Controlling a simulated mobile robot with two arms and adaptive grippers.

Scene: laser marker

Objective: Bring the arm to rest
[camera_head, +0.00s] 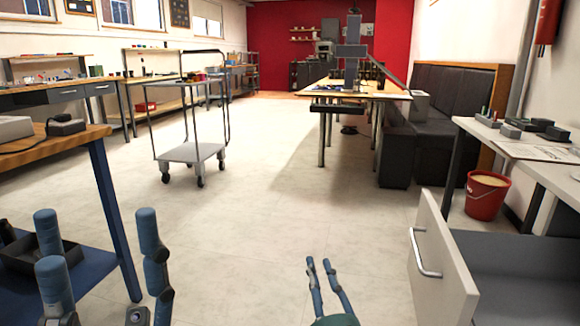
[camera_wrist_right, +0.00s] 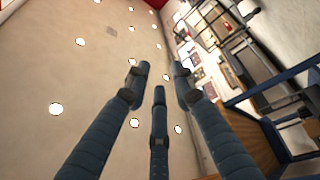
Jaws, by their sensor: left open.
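My left gripper (camera_head: 98,240) shows at the lower left of the head view. Its blue, jointed fingers point up and are spread wide, open and empty. They stand beside the blue lower shelf and front leg of the left workbench. My right gripper (camera_head: 318,262) is at the bottom centre of the head view, above bare floor. Two slim blue fingers with a gap between them show there. In the right wrist view, its three fingers (camera_wrist_right: 161,78) lean towards each other with tips apart and nothing between them; the ceiling is behind. Most of both arms is out of view.
An open drawer (camera_head: 440,262) with a metal handle juts out right of my right gripper, under the right-hand desk. A red bucket (camera_head: 485,197) stands behind it. A trolley (camera_head: 190,152) is farther off at left. The middle floor (camera_head: 270,210) is clear.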

